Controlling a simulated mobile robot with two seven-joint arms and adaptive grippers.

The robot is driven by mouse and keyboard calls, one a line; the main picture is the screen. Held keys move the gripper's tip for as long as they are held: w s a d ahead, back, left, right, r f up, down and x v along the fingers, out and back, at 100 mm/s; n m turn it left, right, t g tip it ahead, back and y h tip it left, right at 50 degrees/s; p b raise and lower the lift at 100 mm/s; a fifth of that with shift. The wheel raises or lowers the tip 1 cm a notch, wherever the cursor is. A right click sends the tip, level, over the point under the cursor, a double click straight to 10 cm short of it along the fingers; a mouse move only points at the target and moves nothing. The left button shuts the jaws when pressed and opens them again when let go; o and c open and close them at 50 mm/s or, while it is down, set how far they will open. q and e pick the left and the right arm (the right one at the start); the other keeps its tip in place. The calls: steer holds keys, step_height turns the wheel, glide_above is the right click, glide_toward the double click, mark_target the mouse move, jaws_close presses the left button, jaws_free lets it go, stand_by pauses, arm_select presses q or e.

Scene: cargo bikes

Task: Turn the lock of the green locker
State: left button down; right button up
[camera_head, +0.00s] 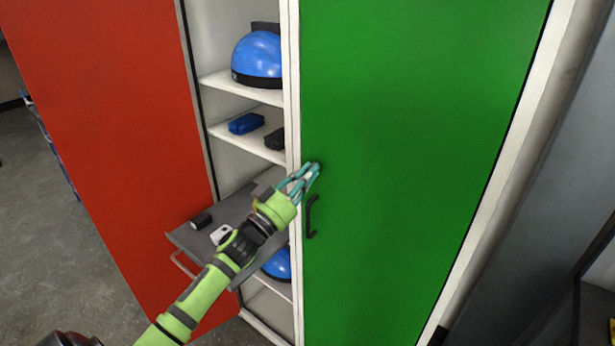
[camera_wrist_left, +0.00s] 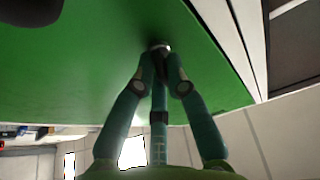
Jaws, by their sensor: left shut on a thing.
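The green locker door (camera_head: 420,120) is closed and fills the right middle of the head view. A dark handle (camera_head: 311,217) sits low at its left edge. My left gripper (camera_head: 312,170) is at the door's left edge, just above the handle. In the left wrist view the green door (camera_wrist_left: 110,80) spans the top, and my left gripper's fingers (camera_wrist_left: 159,55) are closed together on a small round metallic lock (camera_wrist_left: 159,45) on the door. The fingertips hide most of the lock. My right gripper is in neither view.
The red door (camera_head: 110,130) stands open at the left. The open compartment holds shelves with a blue helmet (camera_head: 258,60) and a blue case (camera_head: 246,123). A grey pulled-out tray (camera_head: 190,238) with small items lies below my left arm.

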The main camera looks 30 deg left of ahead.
arm_select(q)
steer(key=m+h, duration=0.1)
steer(key=m, duration=0.1)
steer(key=m+g+h, duration=0.1)
steer(key=m, duration=0.2)
steer(key=shift+a+m+h, duration=0.15)
steer(key=shift+m+h, duration=0.15)
steer(key=m+g+h, duration=0.1)
steer(key=m, duration=0.3)
steer(key=shift+m+g, duration=0.3)
steer(key=shift+g, duration=0.1)
steer(key=m+g, duration=0.1)
steer(key=m, duration=0.1)
steer(key=m+g+h, duration=0.1)
steer(key=m, duration=0.2)
steer(key=shift+a+r+p, duration=0.1)
steer(key=shift+a+p, duration=0.05)
steer(key=shift+p, duration=0.25)
steer(key=shift+m+g+p, duration=0.55)
steer(key=shift+m+g, duration=0.05)
steer(key=shift+m, duration=1)
steer(key=c, duration=1.2)
jaws_free()
steer(key=shift+c, duration=0.2)
steer(key=shift+a, duration=0.1)
